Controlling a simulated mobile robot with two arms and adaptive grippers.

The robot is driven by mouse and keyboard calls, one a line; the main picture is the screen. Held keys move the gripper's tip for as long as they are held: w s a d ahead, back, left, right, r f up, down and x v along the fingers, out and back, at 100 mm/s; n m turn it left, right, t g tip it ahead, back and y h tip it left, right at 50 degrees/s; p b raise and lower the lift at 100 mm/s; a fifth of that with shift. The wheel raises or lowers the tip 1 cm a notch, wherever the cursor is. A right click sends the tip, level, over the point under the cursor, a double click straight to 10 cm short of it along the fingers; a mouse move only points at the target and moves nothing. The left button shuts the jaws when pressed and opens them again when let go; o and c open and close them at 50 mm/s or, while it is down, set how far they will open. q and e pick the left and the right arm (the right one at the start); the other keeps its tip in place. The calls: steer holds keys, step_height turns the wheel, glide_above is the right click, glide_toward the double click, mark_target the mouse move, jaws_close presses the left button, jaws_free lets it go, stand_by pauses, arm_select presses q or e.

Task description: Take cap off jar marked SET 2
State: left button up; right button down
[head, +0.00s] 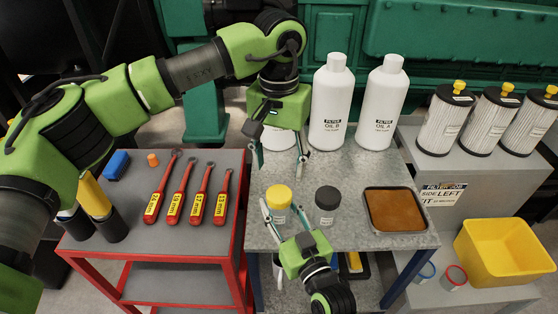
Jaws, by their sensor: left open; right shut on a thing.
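A jar with a yellow cap (279,195) stands on the grey metal table (350,238). A jar with a dark cap (327,198) stands just right of it. The labels on both jars are too small to read surely, so I cannot tell which is SET 2. My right gripper (282,210) comes from the front and is shut on the yellow-capped jar, with its fingers at the jar's sides. My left gripper (282,151) is open and points down behind and above the yellow-capped jar. Both caps appear to be on their jars.
White oil bottles (331,105) stand at the back, one partly hidden by my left gripper. A brown-filled tray (425,228) lies at right. A red cart (242,240) with several wrenches (197,205) is at left. Filters (443,122) and a yellow bin (505,258) are far right.

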mark_target(279, 192)
arm_select(q)
steer(key=shift+f, duration=4)
steer(key=c, duration=1.1)
steer(key=shift+c, duration=0.4)
